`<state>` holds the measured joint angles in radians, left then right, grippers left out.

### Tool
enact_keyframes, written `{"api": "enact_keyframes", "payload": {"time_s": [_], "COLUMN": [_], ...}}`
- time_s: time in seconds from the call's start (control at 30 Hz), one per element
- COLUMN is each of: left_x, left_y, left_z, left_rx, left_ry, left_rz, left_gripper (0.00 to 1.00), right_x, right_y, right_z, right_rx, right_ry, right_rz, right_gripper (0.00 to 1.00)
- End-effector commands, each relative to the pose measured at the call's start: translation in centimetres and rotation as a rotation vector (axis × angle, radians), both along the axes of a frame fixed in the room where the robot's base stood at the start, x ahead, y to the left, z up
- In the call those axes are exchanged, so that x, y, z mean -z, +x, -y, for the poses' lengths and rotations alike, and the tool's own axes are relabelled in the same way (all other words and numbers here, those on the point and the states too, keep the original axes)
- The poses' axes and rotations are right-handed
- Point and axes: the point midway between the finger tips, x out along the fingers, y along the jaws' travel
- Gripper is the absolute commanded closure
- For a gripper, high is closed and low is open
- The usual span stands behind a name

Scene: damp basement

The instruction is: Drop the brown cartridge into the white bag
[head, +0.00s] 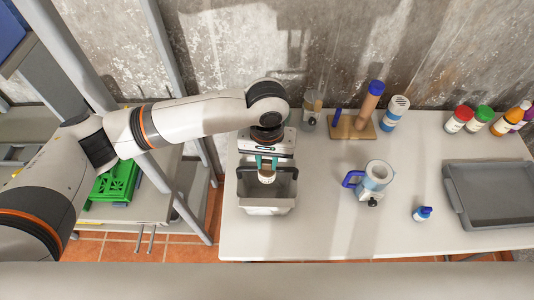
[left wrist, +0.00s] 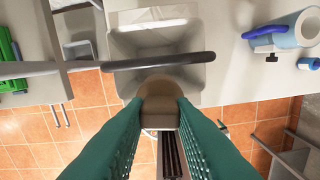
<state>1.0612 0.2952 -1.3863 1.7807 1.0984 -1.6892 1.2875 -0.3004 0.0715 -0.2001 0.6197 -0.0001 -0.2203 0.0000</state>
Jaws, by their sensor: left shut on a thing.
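My left gripper (head: 266,163) has teal fingers and is shut on the brown cartridge (head: 267,178), which shows a pale label in the head view. In the left wrist view the cartridge (left wrist: 159,88) sits between the fingertips, its far end beside a dark handle bar. The white bag (head: 266,211) is a pale, box-like open container with dark handles, at the table's left front. In the head view the cartridge overlaps its opening; its exact height above it is unclear. The bag's opening also shows in the left wrist view (left wrist: 125,45). My right gripper is not in view.
A blue-handled jug (head: 376,178) and a small blue-capped bottle (head: 421,214) stand to the right. A grey tray (head: 490,192) lies at far right. Several bottles and a wooden stand (head: 352,127) line the back. A green crate (head: 115,180) sits on the left shelf.

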Motion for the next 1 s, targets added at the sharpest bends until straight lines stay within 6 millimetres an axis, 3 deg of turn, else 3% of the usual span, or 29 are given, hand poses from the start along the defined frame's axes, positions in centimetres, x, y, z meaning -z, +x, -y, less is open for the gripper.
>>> {"api": "enact_keyframes", "payload": {"time_s": [0.7, 1.0], "left_x": [5.9, 7.5], "left_y": [0.0, 0.0], "left_z": [0.0, 0.0], "left_rx": [-0.001, 0.0], "left_ry": [0.0, -0.001], "left_rz": [-0.002, 0.0], "left_gripper": [1.0, 1.0], "right_x": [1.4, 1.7], "right_y": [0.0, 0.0], "right_z": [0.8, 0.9], "right_rx": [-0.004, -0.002], "right_ry": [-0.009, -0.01], "right_rz": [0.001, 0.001], "right_gripper": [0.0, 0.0]}}
